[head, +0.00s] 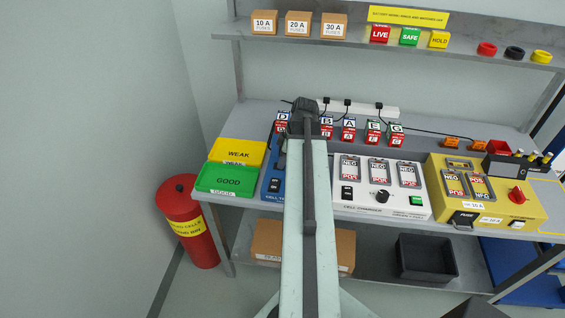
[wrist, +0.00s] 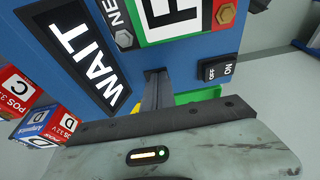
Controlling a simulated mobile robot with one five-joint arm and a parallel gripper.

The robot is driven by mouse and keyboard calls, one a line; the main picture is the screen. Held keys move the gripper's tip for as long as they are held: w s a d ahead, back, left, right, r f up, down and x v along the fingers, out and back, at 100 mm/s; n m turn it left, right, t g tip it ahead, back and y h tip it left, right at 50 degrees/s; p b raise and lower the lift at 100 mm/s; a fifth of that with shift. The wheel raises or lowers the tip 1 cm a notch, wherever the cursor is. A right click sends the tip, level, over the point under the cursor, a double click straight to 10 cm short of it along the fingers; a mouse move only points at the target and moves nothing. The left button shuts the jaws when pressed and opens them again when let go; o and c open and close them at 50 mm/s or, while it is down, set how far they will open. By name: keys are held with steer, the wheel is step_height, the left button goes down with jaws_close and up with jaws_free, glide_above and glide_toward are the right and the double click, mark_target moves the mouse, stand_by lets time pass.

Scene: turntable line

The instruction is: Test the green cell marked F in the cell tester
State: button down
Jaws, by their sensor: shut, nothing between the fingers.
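The blue cell tester (head: 271,184) stands on the bench, partly hidden behind my arm. In the wrist view its blue face (wrist: 190,64) fills the upper part, with a "WAIT" panel (wrist: 80,52). A green cell (wrist: 178,35) with a white label sits in the tester's bay beside the "NEG" mark. Its black letter is cut off by the frame edge but fits an F. My gripper (wrist: 156,78) is shut and empty, just below the cell and apart from it. The black OFF/ON switch (wrist: 219,69) is to its right; its position is unclear.
A green GOOD tray (head: 227,180) and yellow WEAK tray (head: 238,153) lie left of the tester. A white charger (head: 380,203) and yellow box (head: 487,217) stand to the right.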

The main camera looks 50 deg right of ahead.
step_height(320, 180, up, 5)
steer(key=p, duration=0.5)
steer(key=shift+w+a+r, duration=0.1)
steer(key=shift+a, duration=0.05)
steer(key=p+v, duration=0.8)
steer(key=v, duration=0.1)
steer(key=shift+s+d+p, duration=0.2)
steer(key=shift+p, duration=0.2)
